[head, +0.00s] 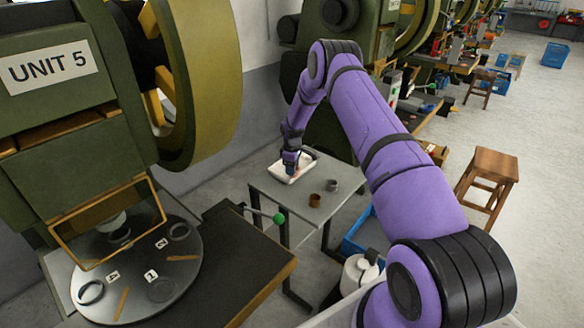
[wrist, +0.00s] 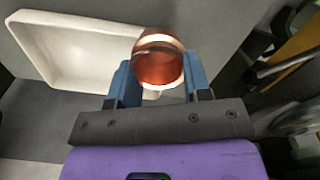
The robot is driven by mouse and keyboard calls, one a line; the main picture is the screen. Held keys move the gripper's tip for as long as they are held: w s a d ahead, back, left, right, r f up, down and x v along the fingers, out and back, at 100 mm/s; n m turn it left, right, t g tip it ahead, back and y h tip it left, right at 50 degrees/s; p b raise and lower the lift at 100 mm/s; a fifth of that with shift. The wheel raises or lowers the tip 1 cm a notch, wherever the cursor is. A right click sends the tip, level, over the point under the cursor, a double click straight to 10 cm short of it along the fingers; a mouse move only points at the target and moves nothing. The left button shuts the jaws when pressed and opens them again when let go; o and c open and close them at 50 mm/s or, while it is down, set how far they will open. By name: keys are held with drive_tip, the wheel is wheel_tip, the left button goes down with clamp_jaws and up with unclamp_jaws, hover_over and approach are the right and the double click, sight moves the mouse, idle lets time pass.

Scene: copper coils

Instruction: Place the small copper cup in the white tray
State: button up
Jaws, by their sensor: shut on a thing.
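The small copper cup (wrist: 158,66) is held between the blue fingers of my gripper (wrist: 158,82), its round open mouth facing the wrist camera. In the head view my gripper (head: 292,167) points down over the white tray (head: 279,177), with a bit of copper showing at its fingertips. The tray lies on a small grey table (head: 270,195). In the wrist view the tray (wrist: 62,45) fills the upper left, its visible inside is empty, and the cup overlaps its right side. I cannot tell how high the cup is above the tray.
A brown cup (head: 314,200) and a grey cup (head: 332,186) stand on the table's front right part. A green-knobbed lever (head: 278,218) sticks out near the table's left edge. A wooden stool (head: 490,170) and a blue crate (head: 360,232) stand nearby.

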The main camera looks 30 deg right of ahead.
drive_tip(key=w+d, duration=0.2)
drive_tip(key=w, duration=0.3)
drive_tip(key=shift+w+d+f, duration=0.15)
drive_tip(key=shift+d+f, duration=0.15)
drive_tip(key=shift+d, duration=0.1)
drive_tip(key=shift+f, duration=1.7)
drive_tip(key=shift+f, duration=0.1)
drive_tip(key=o, duration=1)
